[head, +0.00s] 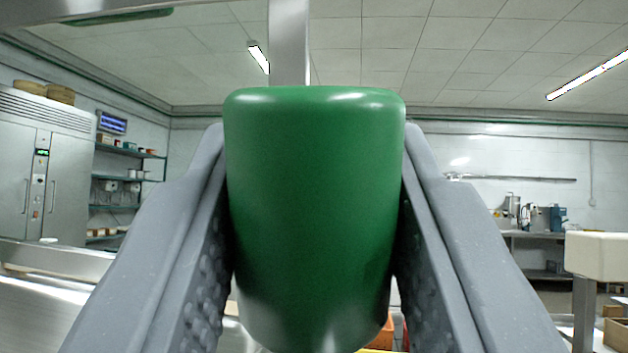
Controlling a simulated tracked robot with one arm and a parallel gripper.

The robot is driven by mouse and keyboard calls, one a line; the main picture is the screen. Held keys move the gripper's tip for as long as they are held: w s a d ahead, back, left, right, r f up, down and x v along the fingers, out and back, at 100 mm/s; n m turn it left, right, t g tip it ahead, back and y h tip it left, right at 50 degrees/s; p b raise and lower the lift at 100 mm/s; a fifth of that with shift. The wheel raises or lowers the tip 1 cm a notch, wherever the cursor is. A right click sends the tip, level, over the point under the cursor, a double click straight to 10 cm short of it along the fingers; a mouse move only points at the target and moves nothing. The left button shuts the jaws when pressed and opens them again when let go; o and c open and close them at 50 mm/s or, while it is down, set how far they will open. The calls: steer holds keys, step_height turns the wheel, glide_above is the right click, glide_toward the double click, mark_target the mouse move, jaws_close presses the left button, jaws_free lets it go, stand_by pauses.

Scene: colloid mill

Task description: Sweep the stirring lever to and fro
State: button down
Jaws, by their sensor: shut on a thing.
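A large green rounded handle (315,200), which looks like the grip of the stirring lever, fills the middle of the head view. My gripper (314,145) is shut on it, with one grey finger against its left side and one against its right. The handle stands roughly upright between the fingers. A flat steel bar (290,45) rises above and behind the handle. The handle hides whether the two are joined. The handle's far side and the rest of the lever are hidden.
A steel surface (40,315) lies at the lower left. A steel cabinet (45,165) and shelves (125,180) stand at the far left. A pale block (600,255) on a post is at the right. Orange and yellow items show partly below the handle.

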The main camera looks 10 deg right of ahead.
steer(key=c, duration=1)
jaws_free()
steer(key=shift+w+a+f, duration=0.1)
steer(key=shift+w+f, duration=0.05)
steer(key=shift+c, duration=0.2)
steer(key=shift+r+p, duration=0.6)
steer(key=shift+r, duration=1.2)
steer(key=s+a+p, duration=0.1)
steer(key=s+a, duration=0.2)
steer(key=s, duration=0.4)
steer(key=s+a+r+p, duration=0.1)
steer(key=s+a, duration=0.2)
steer(key=s, duration=0.4)
steer(key=shift+s+r, duration=0.15)
steer(key=shift+s, duration=0.25)
steer(key=shift+a, duration=0.1)
